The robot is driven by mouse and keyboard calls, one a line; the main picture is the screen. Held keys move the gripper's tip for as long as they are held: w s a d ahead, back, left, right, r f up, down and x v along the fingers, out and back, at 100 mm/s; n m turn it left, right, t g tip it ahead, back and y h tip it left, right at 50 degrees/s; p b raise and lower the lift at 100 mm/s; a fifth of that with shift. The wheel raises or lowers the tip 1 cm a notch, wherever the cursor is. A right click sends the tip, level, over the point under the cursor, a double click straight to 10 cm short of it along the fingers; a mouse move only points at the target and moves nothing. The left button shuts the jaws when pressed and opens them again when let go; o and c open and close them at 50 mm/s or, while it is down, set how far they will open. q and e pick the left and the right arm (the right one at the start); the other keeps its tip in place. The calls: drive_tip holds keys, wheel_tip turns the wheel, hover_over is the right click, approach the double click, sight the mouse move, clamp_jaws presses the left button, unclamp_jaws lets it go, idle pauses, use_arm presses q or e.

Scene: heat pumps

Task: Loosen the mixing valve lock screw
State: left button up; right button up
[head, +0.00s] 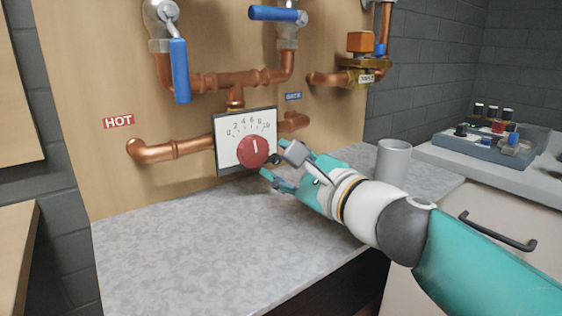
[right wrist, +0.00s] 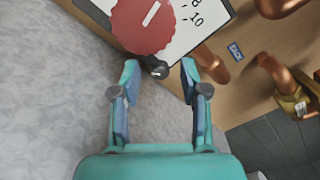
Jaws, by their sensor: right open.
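The mixing valve has a white dial plate (head: 230,126) numbered 0 to 10 and a round red knob (head: 252,151) with a white pointer mark. In the head view the screw (head: 275,159) is small and partly hard to make out beside my fingers. My right gripper (head: 279,163) is open at the knob's lower right. My left gripper is not in view.
Copper pipes (head: 175,149) and blue-handled valves (head: 180,70) are on the wooden panel above and beside the dial. A grey cup (head: 392,160) stands right, behind my right arm. A grey-blue tray (head: 485,145) with small items sits farther right. The counter (head: 190,240) at front left is clear.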

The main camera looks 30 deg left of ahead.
clamp_jaws()
drive_tip(key=shift+a, duration=0.15)
drive_tip(key=shift+f+n+b, duration=0.2)
drive_tip(key=shift+n+b, duration=0.7)
drive_tip(key=shift+n, duration=0.3)
drive_tip(key=shift+n+b, duration=1.05)
drive_tip(key=shift+n, duration=1.15)
drive_tip(key=shift+f, duration=0.15)
unclamp_jaws()
drive_tip(key=shift+d+r, duration=0.2)
